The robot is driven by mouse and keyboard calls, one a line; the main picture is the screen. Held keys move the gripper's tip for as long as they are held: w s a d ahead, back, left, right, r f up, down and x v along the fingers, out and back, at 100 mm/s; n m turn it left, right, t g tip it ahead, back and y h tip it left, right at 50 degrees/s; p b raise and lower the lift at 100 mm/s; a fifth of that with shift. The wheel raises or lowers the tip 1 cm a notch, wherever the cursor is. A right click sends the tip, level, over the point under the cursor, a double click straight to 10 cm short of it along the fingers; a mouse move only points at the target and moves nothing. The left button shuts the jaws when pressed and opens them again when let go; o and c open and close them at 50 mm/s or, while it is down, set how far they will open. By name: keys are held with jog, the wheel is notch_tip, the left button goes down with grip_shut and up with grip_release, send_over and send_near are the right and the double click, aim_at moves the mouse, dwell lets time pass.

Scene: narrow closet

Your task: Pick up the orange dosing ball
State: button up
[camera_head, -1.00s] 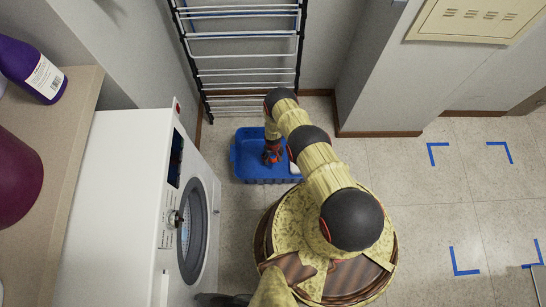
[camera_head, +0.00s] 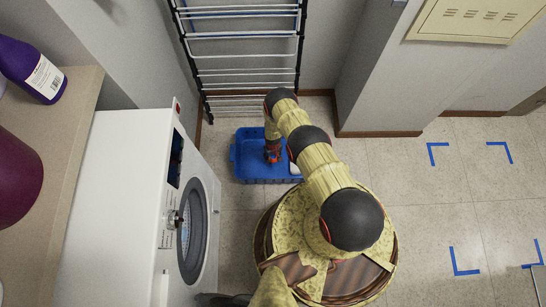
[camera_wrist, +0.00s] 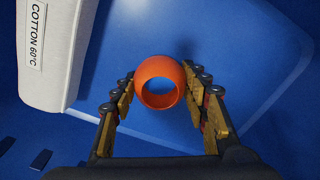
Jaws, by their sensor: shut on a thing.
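The orange dosing ball (camera_wrist: 150,68), round with an open hollow facing the camera, sits between my fingertips in the wrist view. My gripper (camera_wrist: 160,86) is shut on it, one finger on each side. In the head view my gripper (camera_head: 273,156) points down into the blue tub (camera_head: 264,181). The ball is hard to tell from the gripper's orange parts there. Blue tub floor (camera_wrist: 235,45) shows behind the ball. I cannot tell whether the ball touches it.
A white block labelled "COTTON 60°C" (camera_wrist: 62,70) lies in the tub on the left of the wrist view. A washing machine (camera_head: 125,200) stands left of the tub, a drying rack (camera_head: 245,50) behind it. Open floor (camera_head: 430,215) lies to the right.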

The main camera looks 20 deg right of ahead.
jog(key=shift+r, duration=0.15)
jog(key=shift+r+p, duration=2.3)
jog(key=shift+r, duration=2.5)
